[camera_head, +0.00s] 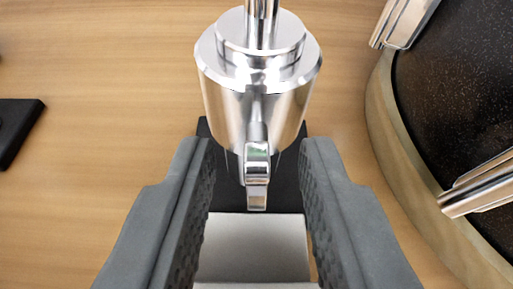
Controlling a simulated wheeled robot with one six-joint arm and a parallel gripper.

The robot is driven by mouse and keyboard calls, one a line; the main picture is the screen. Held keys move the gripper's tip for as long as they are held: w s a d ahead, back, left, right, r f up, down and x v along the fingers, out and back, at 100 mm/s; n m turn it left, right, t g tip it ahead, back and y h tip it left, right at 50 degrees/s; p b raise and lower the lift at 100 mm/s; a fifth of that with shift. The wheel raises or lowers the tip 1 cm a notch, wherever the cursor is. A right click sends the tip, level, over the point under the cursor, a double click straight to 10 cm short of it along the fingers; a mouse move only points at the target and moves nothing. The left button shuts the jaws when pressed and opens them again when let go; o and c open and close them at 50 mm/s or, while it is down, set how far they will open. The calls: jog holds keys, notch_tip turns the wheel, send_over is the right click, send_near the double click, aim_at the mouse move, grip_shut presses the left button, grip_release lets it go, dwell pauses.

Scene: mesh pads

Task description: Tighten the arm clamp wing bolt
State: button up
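The arm clamp (258,75) is a shiny metal cylinder on a thin upright rod, at the top middle of the head camera view. The wing bolt (257,172) sticks out from its near side as a narrow metal tab, seen edge-on and pointing toward me. My gripper (255,165) is open, with one grey textured finger on each side of the wing bolt. Gaps show between the bolt and both fingers. The fingertips lie just below the cylinder in the picture.
A black base (226,187) shows below the clamp on the wooden table (110,75). A round drum-like object (462,90) with a black face, wooden rim and metal lugs stands at the right. A black object (17,128) lies at the left edge.

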grip_shut()
jog(key=shift+d, duration=0.1)
dwell(0.3)
jog(key=shift+d+m+y, duration=0.15)
jog(key=shift+m+y, duration=0.75)
jog(key=shift+m, duration=0.3)
jog(key=shift+d+f+m+y, duration=0.15)
jog(key=shift+m+y, duration=0.65)
jog(key=shift+m, duration=0.4)
jog(key=m+y, duration=0.1)
jog(key=m, duration=0.1)
jog(key=m+y, duration=0.1)
jog(key=m, duration=0.1)
jog(key=shift+d+f+t, duration=0.15)
jog(key=shift+d+t, duration=0.05)
jog(key=shift+t, duration=0.2)
jog(key=m, duration=0.1)
jog(key=m+t+y, duration=0.1)
jog(key=m, duration=0.2)
jog(key=shift+f+m+y, duration=0.25)
jog(key=shift+m+y, duration=0.05)
jog(key=shift+y, duration=0.1)
jog(key=shift+t, duration=0.3)
